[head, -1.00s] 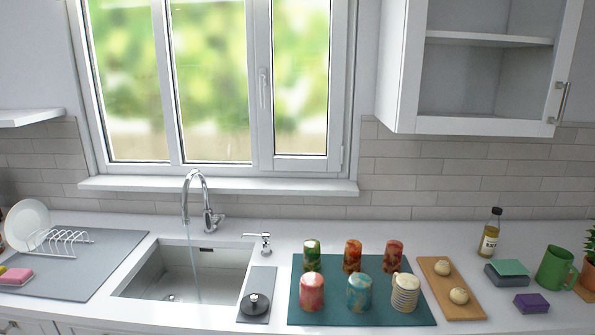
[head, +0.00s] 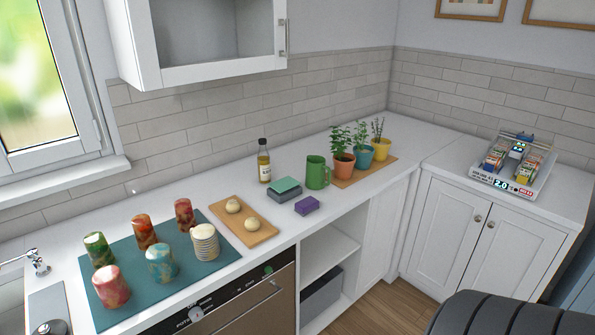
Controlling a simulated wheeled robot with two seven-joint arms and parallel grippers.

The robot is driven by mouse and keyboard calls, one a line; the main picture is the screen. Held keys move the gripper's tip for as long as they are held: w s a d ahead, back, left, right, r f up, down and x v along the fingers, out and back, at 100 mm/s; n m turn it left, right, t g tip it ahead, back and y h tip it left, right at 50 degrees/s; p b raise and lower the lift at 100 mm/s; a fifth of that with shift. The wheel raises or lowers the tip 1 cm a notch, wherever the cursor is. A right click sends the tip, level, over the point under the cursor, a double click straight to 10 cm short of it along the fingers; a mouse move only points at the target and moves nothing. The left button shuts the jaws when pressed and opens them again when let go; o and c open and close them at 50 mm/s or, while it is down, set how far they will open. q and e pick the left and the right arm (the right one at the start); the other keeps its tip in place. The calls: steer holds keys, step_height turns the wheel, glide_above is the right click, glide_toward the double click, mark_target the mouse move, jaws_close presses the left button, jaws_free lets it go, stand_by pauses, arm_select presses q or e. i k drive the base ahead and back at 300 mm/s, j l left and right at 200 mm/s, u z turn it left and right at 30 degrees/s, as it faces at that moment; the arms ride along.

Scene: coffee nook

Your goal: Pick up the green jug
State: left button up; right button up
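The green jug (head: 317,172) stands upright on the white counter, right of the middle of the head view. Its handle points to the right, towards the potted plants. Its whole front shows and nothing covers it. Neither of my grippers shows in the head view.
Close to the jug are a purple sponge (head: 307,206), a stacked green-and-grey block (head: 285,188), an oil bottle (head: 264,161) and potted plants on a wooden board (head: 378,172). Further left are a board with two buns (head: 252,234) and a teal mat (head: 118,316) with several cups.

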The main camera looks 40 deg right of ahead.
mark_target(315, 167)
steer(key=k+l+z, duration=0.1)
steer(key=l+z, duration=0.2)
steer(key=l, duration=0.75)
steer(key=l+z, duration=0.3)
steer(key=l, duration=0.75)
steer(key=i, duration=0.05)
